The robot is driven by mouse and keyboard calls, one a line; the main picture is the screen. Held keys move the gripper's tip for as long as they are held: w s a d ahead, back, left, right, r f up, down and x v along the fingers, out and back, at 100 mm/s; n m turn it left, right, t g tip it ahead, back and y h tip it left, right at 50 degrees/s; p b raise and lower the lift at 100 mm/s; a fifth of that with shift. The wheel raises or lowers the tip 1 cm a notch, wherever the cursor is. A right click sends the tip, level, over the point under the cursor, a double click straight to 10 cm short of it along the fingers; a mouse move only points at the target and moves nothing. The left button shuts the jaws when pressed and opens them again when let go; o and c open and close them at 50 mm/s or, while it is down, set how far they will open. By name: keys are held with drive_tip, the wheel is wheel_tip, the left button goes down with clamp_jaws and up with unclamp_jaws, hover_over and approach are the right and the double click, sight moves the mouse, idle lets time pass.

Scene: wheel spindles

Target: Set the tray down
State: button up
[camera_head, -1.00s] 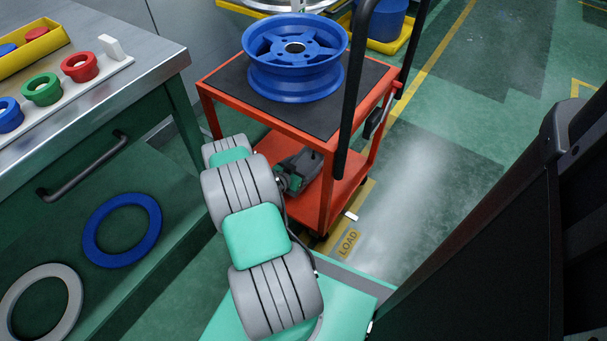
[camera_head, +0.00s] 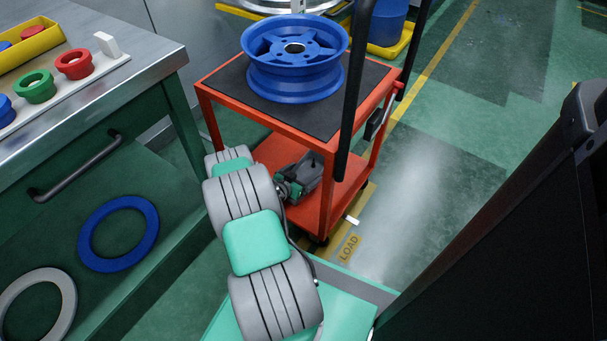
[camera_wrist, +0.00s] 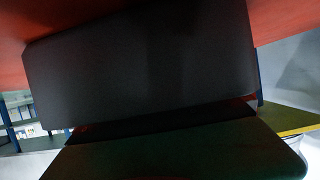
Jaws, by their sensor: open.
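A white tray (camera_head: 112,63) with an upright white end grip lies on the metal workbench at the left of the head view. Blue, green (camera_head: 36,86) and red (camera_head: 74,64) ring-shaped pieces sit in a row on it. My gripper (camera_head: 306,172) is a small dark shape between the upper and lower decks of the orange cart, far from this tray. It is open, with nothing visible in it; its fingertips are hard to make out. The wrist view shows a dark panel (camera_wrist: 140,70) close up with orange surfaces around it; the white tray is not there.
The orange cart (camera_head: 325,205) carries a blue wheel (camera_head: 294,60) on its dark top, and its black handle posts rise at right. A yellow bin (camera_head: 32,45) stands on the bench. Blue (camera_head: 118,233) and grey (camera_head: 40,305) rings show on the bench front. Floor right of the cart is clear.

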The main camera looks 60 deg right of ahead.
wheel_tip(320, 180, up, 5)
drive_tip(key=p, duration=0.4)
hover_over(286, 200)
drive_tip(key=d, duration=0.1)
drive_tip(key=shift+w+d+f, duration=0.1)
drive_tip(key=shift+d+f, duration=0.1)
drive_tip(key=shift+a, duration=0.35)
